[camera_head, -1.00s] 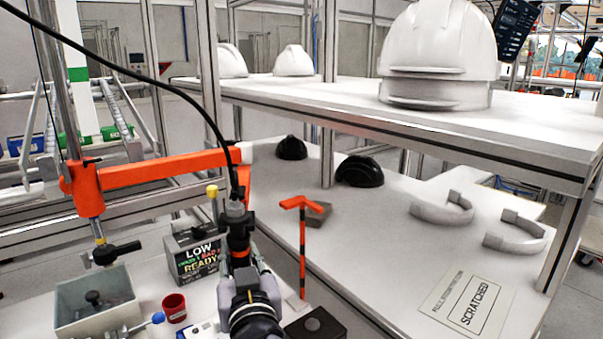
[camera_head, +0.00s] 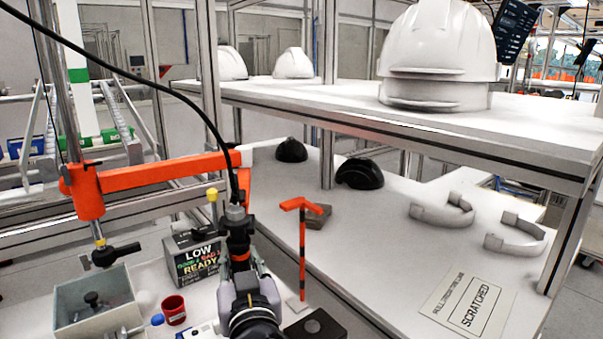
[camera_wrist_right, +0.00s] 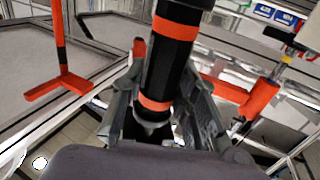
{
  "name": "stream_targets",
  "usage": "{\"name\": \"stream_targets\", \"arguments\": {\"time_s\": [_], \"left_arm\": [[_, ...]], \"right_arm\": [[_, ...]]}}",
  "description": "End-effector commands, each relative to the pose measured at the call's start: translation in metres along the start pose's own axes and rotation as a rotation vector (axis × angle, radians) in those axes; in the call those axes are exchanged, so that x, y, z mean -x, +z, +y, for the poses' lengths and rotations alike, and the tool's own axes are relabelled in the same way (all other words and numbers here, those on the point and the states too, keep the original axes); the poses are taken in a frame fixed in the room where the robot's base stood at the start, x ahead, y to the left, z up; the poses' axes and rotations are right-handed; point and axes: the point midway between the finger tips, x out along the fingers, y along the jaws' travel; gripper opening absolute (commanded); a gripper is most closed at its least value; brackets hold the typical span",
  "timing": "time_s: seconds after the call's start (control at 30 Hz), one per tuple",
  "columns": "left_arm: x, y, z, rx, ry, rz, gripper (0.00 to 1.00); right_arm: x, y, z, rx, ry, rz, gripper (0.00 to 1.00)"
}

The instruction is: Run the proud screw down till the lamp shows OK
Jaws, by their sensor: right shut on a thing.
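My right gripper (camera_head: 240,272) is shut on a black screwdriver with orange bands (camera_head: 237,236), hanging upright from a cable. In the right wrist view the driver (camera_wrist_right: 168,65) stands between the two grey fingers (camera_wrist_right: 165,112). Its lower end and tip are hidden by my wrist in the head view. The lamp box (camera_head: 193,258) stands behind and left of the gripper and reads LOW, with READY below. A dark block with a round grey top (camera_head: 313,328) lies right of my wrist. I cannot make out the proud screw. My left gripper is not seen.
An orange swing arm (camera_head: 165,168) crosses behind the driver. A grey bin (camera_head: 95,310) and a red cup (camera_head: 174,309) stand left. An orange and black post (camera_head: 302,250) stands close right. The shelf (camera_head: 400,225) holds black caps and white bands.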

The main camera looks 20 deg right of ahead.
Motion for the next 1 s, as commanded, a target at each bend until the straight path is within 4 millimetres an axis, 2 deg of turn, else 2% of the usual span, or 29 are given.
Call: {"name": "stream_targets", "arguments": {"time_s": [0.47, 1.0], "left_arm": [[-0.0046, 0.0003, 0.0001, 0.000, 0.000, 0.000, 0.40], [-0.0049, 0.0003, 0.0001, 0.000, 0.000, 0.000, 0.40]], "right_arm": [[-0.0005, 0.0105, -0.0001, 0.003, 0.001, -0.010, 0.00], [-0.0004, 0.0119, 0.0000, 0.002, 0.001, -0.011, 0.00]]}}
